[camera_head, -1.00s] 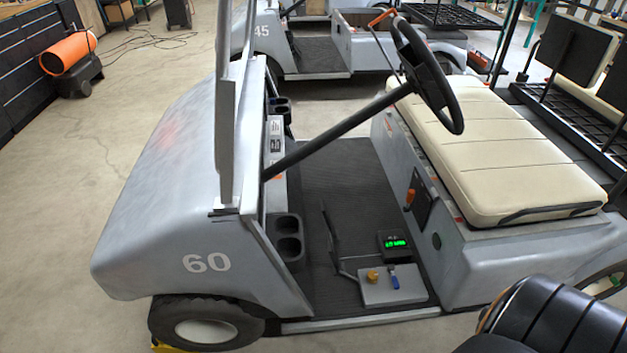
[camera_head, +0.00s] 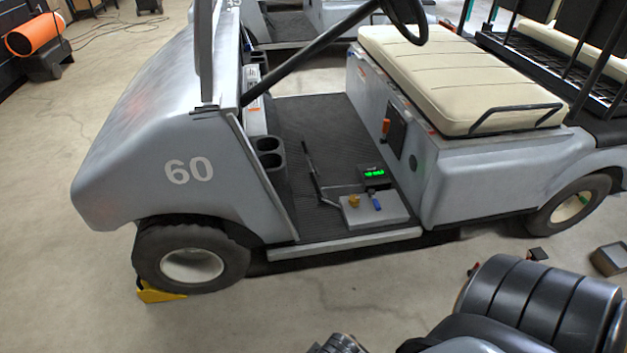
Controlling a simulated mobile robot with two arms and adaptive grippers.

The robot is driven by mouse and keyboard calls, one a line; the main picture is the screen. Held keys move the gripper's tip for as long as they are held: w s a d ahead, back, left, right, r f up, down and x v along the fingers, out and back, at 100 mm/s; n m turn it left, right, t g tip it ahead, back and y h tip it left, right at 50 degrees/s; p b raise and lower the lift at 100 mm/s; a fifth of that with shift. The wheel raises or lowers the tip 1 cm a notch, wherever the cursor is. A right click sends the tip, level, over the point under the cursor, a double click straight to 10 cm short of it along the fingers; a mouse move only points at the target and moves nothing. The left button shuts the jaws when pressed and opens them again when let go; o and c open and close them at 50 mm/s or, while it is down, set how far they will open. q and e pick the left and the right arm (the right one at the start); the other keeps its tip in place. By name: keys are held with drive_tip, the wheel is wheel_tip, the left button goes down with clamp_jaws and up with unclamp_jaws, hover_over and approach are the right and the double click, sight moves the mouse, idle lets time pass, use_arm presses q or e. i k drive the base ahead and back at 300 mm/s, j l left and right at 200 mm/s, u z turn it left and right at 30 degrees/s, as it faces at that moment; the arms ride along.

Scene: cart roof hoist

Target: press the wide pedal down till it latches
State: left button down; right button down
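The grey cart numbered 60 (camera_head: 189,170) stands side-on with its footwell open towards me. On its dark ribbed floor mat (camera_head: 305,125) stands a thin bent dark lever (camera_head: 312,172). Beside it lies a flat grey plate or box (camera_head: 385,212) with an orange-yellow knob and a blue piece, and a small black display with green digits (camera_head: 375,174) just behind. I cannot tell for sure which part is the wide pedal; it may be hidden by the cart's front body. Neither gripper can be made out; only dark links of mine show at the lower right and bottom edge.
The steering column (camera_head: 310,50) slants across above the footwell. The cream seat (camera_head: 450,75) bounds it on the right, cup holders (camera_head: 268,155) on the left. A yellow chock (camera_head: 158,293) sits at the front wheel. A small box (camera_head: 610,258) lies at the right.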

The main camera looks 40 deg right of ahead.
sight(312, 175)
drive_tip(key=k+l+z, duration=0.1)
drive_tip(key=l+z, duration=0.25)
drive_tip(key=z, duration=0.15)
drive_tip(key=l+z, duration=0.45)
drive_tip(key=k+j, duration=0.05)
